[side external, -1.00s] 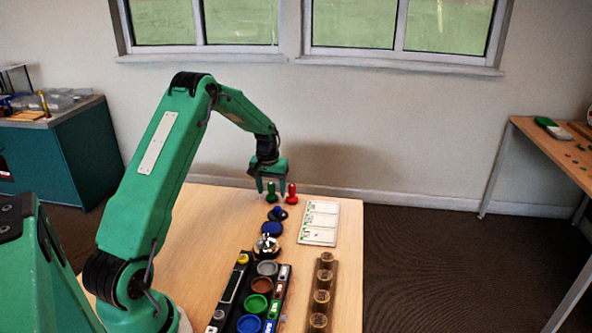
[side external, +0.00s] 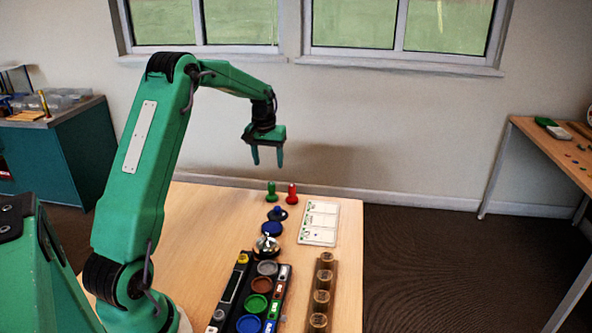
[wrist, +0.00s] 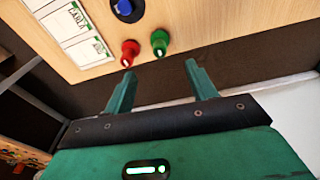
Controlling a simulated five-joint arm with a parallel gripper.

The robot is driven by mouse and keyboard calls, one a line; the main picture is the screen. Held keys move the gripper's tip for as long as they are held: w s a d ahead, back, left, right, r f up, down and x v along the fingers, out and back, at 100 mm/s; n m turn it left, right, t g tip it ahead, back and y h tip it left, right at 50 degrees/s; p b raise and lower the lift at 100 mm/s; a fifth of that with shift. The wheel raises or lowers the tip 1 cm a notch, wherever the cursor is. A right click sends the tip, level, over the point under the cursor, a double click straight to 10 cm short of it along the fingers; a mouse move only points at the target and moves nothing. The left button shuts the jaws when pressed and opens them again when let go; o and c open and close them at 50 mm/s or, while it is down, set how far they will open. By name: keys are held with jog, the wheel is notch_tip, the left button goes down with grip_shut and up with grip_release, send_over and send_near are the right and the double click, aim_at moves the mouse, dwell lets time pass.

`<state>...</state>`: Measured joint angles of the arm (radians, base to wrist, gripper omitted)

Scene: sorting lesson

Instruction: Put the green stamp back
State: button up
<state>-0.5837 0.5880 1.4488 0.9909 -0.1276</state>
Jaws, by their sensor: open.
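The green stamp (side external: 271,191) stands upright on the wooden table near its far edge, just left of the red stamp (side external: 292,194). My gripper (side external: 268,160) is open and empty, pointing down, well above the green stamp and apart from it. In the wrist view the green stamp (wrist: 160,40) and the red stamp (wrist: 130,50) show beyond the two spread fingers of my gripper (wrist: 158,73). A wooden rack (side external: 324,291) with several round places stands at the front right; I cannot tell what its places hold.
A blue stamp (side external: 277,213), a blue disc (side external: 271,229) and a silver bell (side external: 266,247) stand in a row nearer the front. A black tray (side external: 233,287) holds several coloured pads. A white card (side external: 318,222) lies right. The table's left part is bare.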

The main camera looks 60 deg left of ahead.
dwell(0.5)
jog(key=s+d+r+m+t, duration=0.1)
jog(key=s+d+r+m, duration=0.1)
jog(key=s+d+r, duration=0.5)
jog(key=s+d+r+m+t, duration=0.15)
jog(key=d+r, duration=0.45)
jog(key=d, duration=0.6)
jog(key=s+d+f+m+t, duration=0.1)
jog(key=s+d+m, duration=0.3)
jog(key=s+d, duration=0.7)
jog(key=s+t, duration=0.1)
jog(key=s, duration=0.3)
jog(key=shift+d+m+h, duration=0.2)
jog(key=shift+m+h, duration=0.1)
jog(key=shift+m, duration=0.05)
